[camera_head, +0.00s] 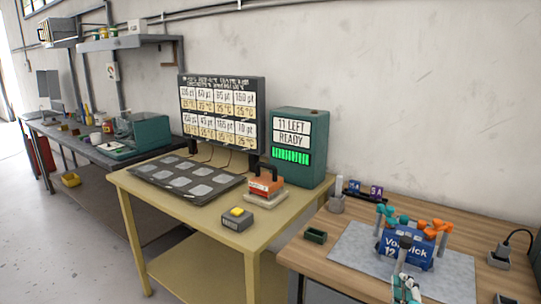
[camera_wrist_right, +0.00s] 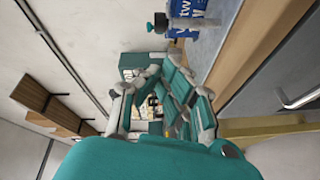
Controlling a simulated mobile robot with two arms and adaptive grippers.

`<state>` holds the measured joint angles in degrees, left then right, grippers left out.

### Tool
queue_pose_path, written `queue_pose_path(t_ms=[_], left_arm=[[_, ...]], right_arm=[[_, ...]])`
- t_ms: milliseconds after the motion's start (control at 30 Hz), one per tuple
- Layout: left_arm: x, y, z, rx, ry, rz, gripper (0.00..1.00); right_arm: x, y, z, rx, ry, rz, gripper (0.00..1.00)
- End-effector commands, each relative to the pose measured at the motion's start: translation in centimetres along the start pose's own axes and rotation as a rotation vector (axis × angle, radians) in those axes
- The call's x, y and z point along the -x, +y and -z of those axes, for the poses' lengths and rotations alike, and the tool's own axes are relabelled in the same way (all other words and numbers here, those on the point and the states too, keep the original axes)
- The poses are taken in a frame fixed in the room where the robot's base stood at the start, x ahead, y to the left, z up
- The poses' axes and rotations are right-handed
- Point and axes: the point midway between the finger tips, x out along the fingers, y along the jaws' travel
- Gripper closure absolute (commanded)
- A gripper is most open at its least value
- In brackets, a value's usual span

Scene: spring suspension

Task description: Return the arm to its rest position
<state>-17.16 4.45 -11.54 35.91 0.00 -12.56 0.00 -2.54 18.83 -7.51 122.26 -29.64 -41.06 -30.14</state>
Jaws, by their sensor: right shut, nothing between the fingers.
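My right gripper (camera_head: 406,284) shows at the bottom edge of the head view, in front of the blue block (camera_head: 392,247) marked with white lettering. It is shut with nothing between its fingers. In the right wrist view the teal and grey fingers of this gripper (camera_wrist_right: 165,78) fill the middle, and the blue block (camera_wrist_right: 187,10) shows at the top, apart from them. My left gripper is not in view.
The blue block, with teal and orange fittings, stands on a grey mat (camera_head: 352,257) on the wooden table. The yellow bench (camera_head: 160,194) holds a dark panel, a red-orange device (camera_head: 265,184) and a green cabinet (camera_head: 318,150).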

Motion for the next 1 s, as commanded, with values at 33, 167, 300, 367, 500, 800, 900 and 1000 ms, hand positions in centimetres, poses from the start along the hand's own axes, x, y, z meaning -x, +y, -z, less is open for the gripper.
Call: queue_pose_path(t_ms=[33, 167, 300, 367, 500, 800, 900, 1000], left_arm=[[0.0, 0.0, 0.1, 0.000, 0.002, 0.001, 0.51], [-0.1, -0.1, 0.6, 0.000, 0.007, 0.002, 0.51], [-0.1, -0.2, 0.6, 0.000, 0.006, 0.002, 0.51], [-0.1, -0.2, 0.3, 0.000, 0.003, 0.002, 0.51], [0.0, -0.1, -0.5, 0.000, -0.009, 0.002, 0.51], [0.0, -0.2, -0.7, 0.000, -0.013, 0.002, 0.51], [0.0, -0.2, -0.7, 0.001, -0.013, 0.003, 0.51], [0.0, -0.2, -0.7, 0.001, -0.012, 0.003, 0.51]], right_arm=[[0.5, -0.8, -0.3, -0.027, -0.015, 0.027, 1.00], [1.9, -3.1, -1.1, -0.114, -0.061, 0.108, 1.00], [4.4, -6.5, -2.2, -0.237, -0.137, 0.228, 1.00], [5.8, -8.2, -2.7, -0.297, -0.177, 0.287, 1.00], [10.0, -12.3, -3.6, -0.446, -0.292, 0.445, 1.00], [20.8, -18.9, -4.3, -0.711, -0.572, 0.769, 1.00], [23.9, -20.1, -4.2, -0.767, -0.651, 0.850, 1.00], [26.8, -21.0, -4.0, -0.813, -0.728, 0.925, 1.00]])
